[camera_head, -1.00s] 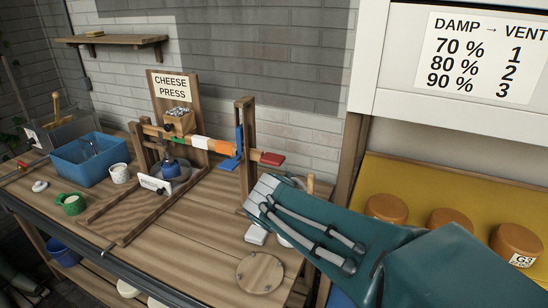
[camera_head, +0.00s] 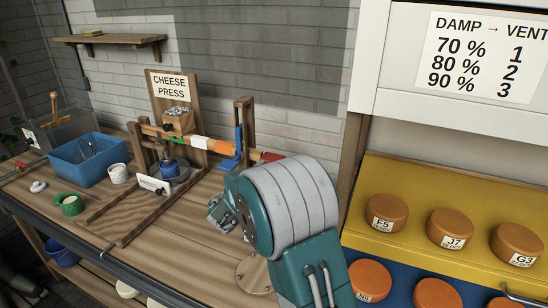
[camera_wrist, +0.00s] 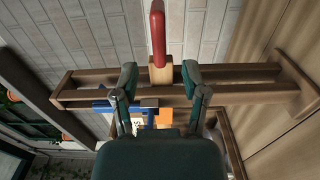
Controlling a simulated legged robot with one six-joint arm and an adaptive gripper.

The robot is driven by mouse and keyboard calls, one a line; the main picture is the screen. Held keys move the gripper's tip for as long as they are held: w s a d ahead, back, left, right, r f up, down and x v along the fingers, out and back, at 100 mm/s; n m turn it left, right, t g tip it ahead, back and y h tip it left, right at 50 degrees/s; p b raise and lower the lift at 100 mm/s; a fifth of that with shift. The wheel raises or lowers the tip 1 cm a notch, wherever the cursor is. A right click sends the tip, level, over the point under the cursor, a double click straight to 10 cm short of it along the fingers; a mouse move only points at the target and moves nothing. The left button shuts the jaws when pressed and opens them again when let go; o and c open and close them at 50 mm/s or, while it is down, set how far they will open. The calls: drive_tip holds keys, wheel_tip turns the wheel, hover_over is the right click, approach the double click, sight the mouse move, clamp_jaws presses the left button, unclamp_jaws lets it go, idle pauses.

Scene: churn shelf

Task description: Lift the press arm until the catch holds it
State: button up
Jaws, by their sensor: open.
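The press arm (camera_head: 218,147) is a bar with white, orange and green bands, running across the cheese press (camera_head: 172,88) and sloping slightly down to its red end (camera_head: 271,156). A blue catch (camera_head: 238,145) is on the upright post (camera_head: 247,117) near that end. In the wrist view the red end (camera_wrist: 158,35) points up the picture, lying between my open fingers' lines. My gripper (camera_wrist: 160,74) is empty; I cannot tell the remaining depth to the arm. In the head view my gripper (camera_head: 220,212) is low, in front of the post, partly hidden by my wrist.
A weight box (camera_head: 178,122) hangs at the arm. A round wooden lid (camera_head: 254,274) lies in front. Cheeses (camera_head: 387,212) fill the rack at right.

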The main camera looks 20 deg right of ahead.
sight(274, 154)
drive_tip(key=x, duration=0.9)
drive_tip(key=shift+w+d, duration=0.15)
drive_tip(key=shift+d, duration=0.15)
drive_tip(key=shift+c, duration=0.3)
clamp_jaws()
